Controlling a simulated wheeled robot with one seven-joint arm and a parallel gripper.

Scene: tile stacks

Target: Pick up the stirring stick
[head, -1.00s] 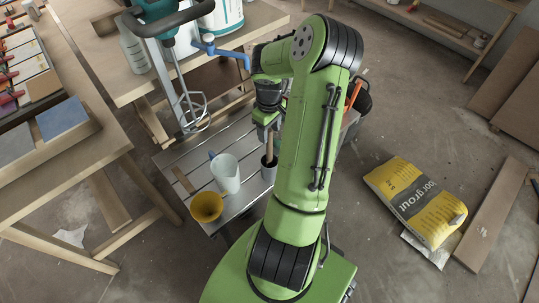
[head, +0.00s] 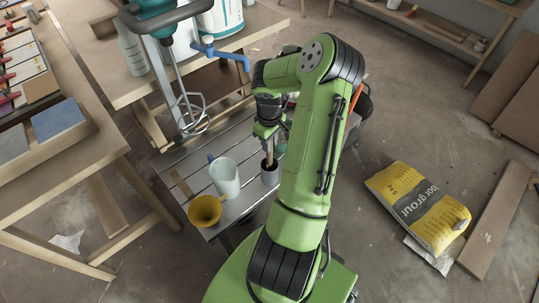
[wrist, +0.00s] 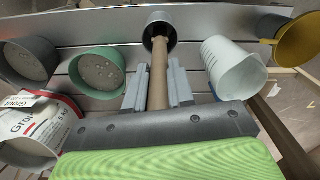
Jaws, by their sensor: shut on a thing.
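The stirring stick (head: 268,153) is a light brown wooden rod standing nearly upright in a small grey cup (head: 270,176) on the slatted bench. My gripper (head: 267,133) is over the cup, shut on the upper part of the stick. In the wrist view the stick (wrist: 158,78) runs between the two grey fingers of my gripper (wrist: 158,66), and its far end goes into the mouth of the grey cup (wrist: 160,24). The end inside the cup is hidden.
In the wrist view a green bucket (wrist: 97,71), a grey bucket (wrist: 28,61) and a white grout container (wrist: 33,130) are on the other side. A mixer paddle (head: 192,112) hangs behind.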

